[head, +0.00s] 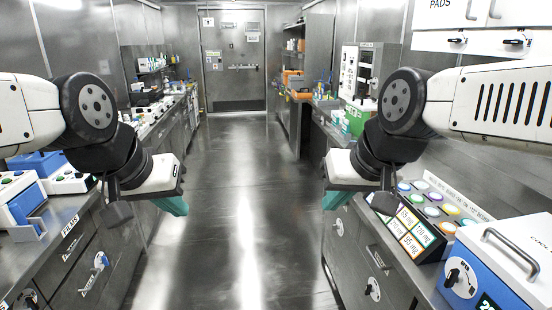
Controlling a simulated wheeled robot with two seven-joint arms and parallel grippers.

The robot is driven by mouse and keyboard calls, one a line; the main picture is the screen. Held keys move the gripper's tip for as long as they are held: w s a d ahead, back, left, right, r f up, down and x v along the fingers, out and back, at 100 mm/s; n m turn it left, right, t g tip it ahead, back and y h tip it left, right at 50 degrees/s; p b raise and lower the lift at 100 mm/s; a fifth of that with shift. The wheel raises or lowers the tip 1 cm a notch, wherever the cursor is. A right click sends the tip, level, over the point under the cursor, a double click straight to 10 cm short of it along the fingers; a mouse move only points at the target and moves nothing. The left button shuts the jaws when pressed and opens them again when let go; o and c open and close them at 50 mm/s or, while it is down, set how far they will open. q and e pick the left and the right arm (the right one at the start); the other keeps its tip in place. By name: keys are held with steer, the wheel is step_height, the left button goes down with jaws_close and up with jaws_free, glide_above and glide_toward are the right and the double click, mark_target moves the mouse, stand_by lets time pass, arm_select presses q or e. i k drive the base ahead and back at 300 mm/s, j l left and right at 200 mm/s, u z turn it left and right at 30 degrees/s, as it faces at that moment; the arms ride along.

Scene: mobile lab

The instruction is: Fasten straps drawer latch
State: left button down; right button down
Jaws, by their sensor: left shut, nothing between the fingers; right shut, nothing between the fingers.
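Several drawers with rotary latches line both counters, but I cannot read a label saying straps on any of them. On the left counter, a drawer latch (100,262) is on the drawer front below a label (70,226) that seems to read FILMS. On the right counter, one latch (338,227) is on a drawer front and another latch (373,289) is lower and nearer. My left gripper (173,206) is shut and empty, with teal fingertips over the aisle. My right gripper (336,199) is shut and empty beside the right counter. Neither touches a latch.
A cabinet labelled PADS (440,18) with black latches hangs at the upper right. A blue and white box (500,255) and a rack of coloured lids (440,205) stand on the right counter. The aisle floor (245,190) is clear to the closed door (233,60).

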mark_target(369, 289)
steer(key=z, duration=0.4)
steer(key=i+j+z, duration=0.1)
steer(key=z, duration=0.3)
steer(key=j+z, duration=0.2)
steer(key=z, duration=0.2)
steer(key=j+z, duration=0.15)
steer(key=z, duration=0.25)
steer(key=i+j+z, duration=0.1)
steer(key=z, duration=0.3)
steer(key=j+z, duration=0.2)
steer(key=j, duration=0.25)
steer(key=k+j+z, duration=0.2)
steer(key=j, duration=0.25)
steer(key=j+z, duration=0.25)
steer(key=j, duration=0.25)
steer(key=k+j+z, duration=0.2)
steer(key=j, duration=0.6)
steer(key=i+j, duration=0.1)
steer(key=j, duration=0.3)
steer(key=i, duration=0.1)
